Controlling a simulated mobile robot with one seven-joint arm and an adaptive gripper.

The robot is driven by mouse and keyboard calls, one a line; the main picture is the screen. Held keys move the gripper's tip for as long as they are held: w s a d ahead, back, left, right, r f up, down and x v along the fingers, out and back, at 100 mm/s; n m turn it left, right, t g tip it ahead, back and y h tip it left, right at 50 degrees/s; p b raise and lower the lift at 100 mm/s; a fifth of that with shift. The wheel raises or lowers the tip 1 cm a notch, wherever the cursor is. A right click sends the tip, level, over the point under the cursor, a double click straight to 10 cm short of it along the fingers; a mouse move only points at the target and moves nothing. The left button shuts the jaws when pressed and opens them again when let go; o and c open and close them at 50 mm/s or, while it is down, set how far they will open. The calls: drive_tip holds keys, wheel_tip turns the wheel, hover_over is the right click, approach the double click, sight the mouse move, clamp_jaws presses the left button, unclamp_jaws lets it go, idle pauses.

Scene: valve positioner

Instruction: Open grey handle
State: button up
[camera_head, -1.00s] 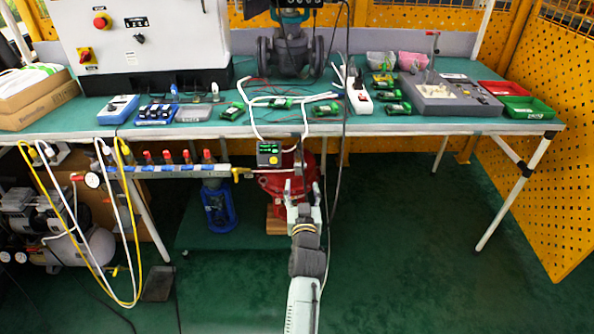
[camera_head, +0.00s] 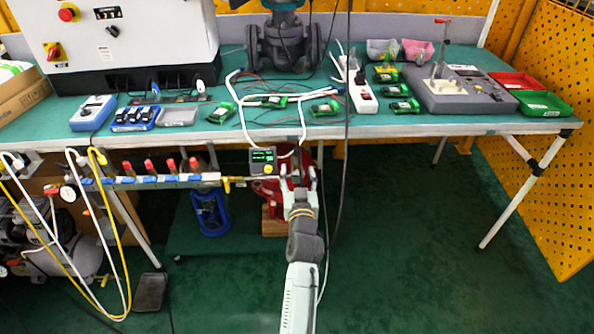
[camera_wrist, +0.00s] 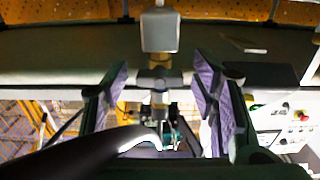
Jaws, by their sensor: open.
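A light grey block-shaped handle (camera_wrist: 160,31) on a narrow stem with brass-coloured fittings shows in the wrist view, at the upper middle. My gripper (camera_wrist: 158,85) is open there, one finger on each side of the line of the stem. The grey block stands above and beyond the fingertips, and no contact with it shows. My gripper hides the handle in that view.
The table (camera_head: 450,124) has its front edge just above my gripper. A red valve body (camera_head: 270,190) stands behind my gripper. A pipe with red-handled valves (camera_head: 160,181) runs to the left. Dark cables hang close on the right. The floor at right is clear.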

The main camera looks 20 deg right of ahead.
drive_tip(key=shift+s, duration=0.1)
drive_tip(key=c, duration=1.2)
drive_tip(key=shift+o, duration=0.2)
drive_tip(key=shift+m+p, duration=0.4)
drive_tip(key=shift+m, duration=1.1)
drive_tip(key=o, duration=1.2)
drive_tip(key=shift+c, duration=0.2)
drive_tip(key=v, duration=0.7)
drive_tip(key=shift+s, duration=0.25)
drive_tip(key=shift+a, duration=0.1)
drive_tip(key=shift+c, duration=0.3)
